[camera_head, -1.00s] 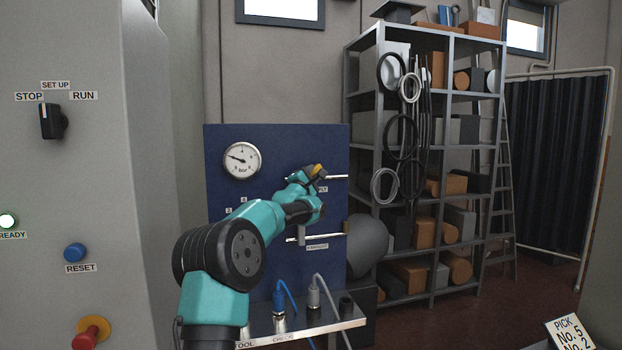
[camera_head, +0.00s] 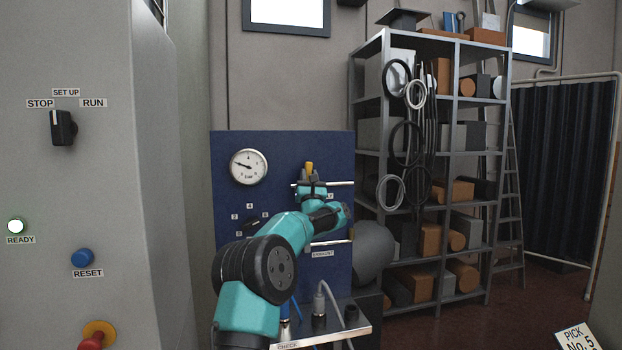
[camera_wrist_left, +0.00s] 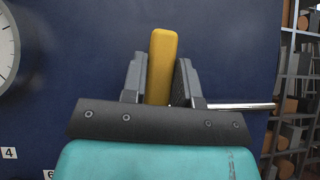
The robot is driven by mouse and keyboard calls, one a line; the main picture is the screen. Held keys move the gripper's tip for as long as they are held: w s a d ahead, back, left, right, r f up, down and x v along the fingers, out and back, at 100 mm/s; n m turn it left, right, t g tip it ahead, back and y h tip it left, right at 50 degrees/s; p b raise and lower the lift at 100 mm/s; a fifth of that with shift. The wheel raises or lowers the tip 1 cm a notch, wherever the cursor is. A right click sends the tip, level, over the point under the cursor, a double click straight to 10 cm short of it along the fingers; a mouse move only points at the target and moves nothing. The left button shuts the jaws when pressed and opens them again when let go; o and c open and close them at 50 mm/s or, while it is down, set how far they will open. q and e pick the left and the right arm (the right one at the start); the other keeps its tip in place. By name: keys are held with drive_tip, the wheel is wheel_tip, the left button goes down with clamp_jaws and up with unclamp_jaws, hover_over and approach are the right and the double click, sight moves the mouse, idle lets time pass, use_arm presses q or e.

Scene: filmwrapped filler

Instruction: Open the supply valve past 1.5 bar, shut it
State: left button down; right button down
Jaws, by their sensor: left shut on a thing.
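The yellow valve lever (camera_head: 309,167) stands about upright on the blue panel (camera_head: 226,200), at the upper pipe (camera_head: 341,184). My left gripper (camera_head: 309,178) is shut on the lever. In the left wrist view the lever (camera_wrist_left: 162,62) stands between the two fingers of my left gripper (camera_wrist_left: 161,82), its top sticking out above them. The round white bar gauge (camera_head: 248,167) is left of the lever; its needle points left and slightly up, and its numbers are too small to read surely. The valve body and most of its label are hidden behind my gripper. My right gripper is not in view.
A second pipe (camera_head: 331,243) with a label is lower on the panel. A black knob (camera_head: 252,224) among number labels is left of my arm. A shelf (camera_head: 311,332) with hose fittings juts out below. A grey cabinet (camera_head: 120,200) with switches stands left.

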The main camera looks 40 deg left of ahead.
use_arm(q)
drive_tip(key=n+g+y, duration=0.1)
drive_tip(key=n+g, duration=0.1)
drive_tip(key=shift+s+n+y, duration=0.15)
drive_tip(key=shift+n+y, duration=0.15)
drive_tip(key=shift+n, duration=0.1)
drive_tip(key=shift+a+n+g, duration=0.1)
drive_tip(key=shift+n+g, duration=0.2)
drive_tip(key=c, duration=0.9)
unclamp_jaws()
drive_tip(key=shift+s, duration=0.1)
drive_tip(key=v, duration=1.7)
drive_tip(key=shift+f, duration=0.25)
